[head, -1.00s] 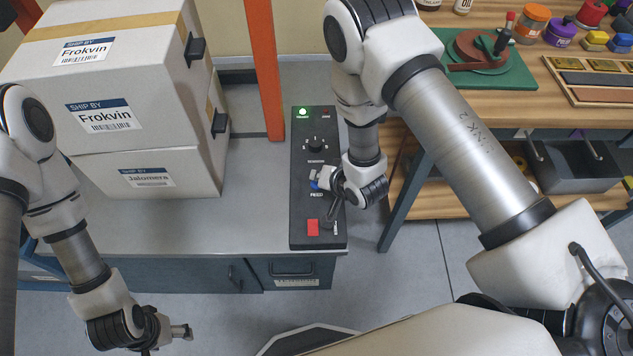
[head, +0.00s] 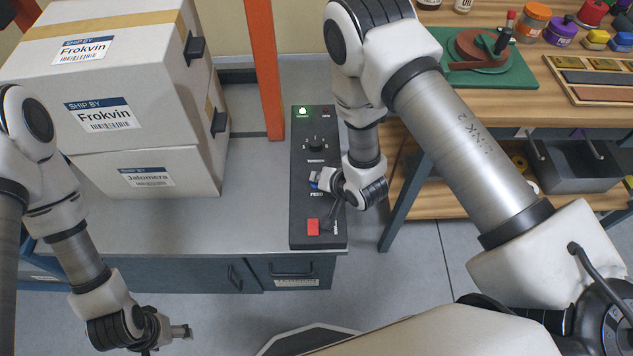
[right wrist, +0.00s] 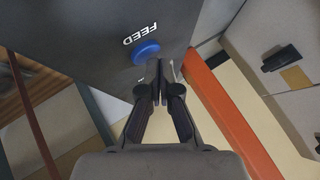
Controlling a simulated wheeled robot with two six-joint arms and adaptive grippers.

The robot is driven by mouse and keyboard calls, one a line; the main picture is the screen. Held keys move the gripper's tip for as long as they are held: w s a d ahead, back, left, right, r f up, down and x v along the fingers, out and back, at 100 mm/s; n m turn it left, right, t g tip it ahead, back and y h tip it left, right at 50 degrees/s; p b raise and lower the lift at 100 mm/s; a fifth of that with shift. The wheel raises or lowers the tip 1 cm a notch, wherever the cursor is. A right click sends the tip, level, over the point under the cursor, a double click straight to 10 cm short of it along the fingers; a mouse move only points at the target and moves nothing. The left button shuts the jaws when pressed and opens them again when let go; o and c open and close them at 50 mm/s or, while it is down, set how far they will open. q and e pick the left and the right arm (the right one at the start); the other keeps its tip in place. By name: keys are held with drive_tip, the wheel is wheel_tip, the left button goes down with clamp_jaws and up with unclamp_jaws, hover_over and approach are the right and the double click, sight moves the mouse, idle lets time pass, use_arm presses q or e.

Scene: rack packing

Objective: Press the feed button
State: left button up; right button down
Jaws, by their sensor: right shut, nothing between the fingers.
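The blue feed button (right wrist: 146,52) sits beside the white word FEED on a dark control panel (right wrist: 85,35) in the right wrist view.
Large cartons (head: 150,125) stand to the left. An orange post (head: 264,70) rises behind. A wooden shelf unit (head: 500,90) stands to the right.

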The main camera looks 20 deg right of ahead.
drive_tip(key=shift+f, duration=0.4)
idle(0.6)
drive_tip(key=shift+r+p, duration=0.55)
drive_tip(key=shift+r, duration=0.3)
wheel_tip(320, 180, up, 5)
drive_tip(key=p, duration=0.4)
drive_tip(key=shift+r, duration=0.1)
idle(0.8)
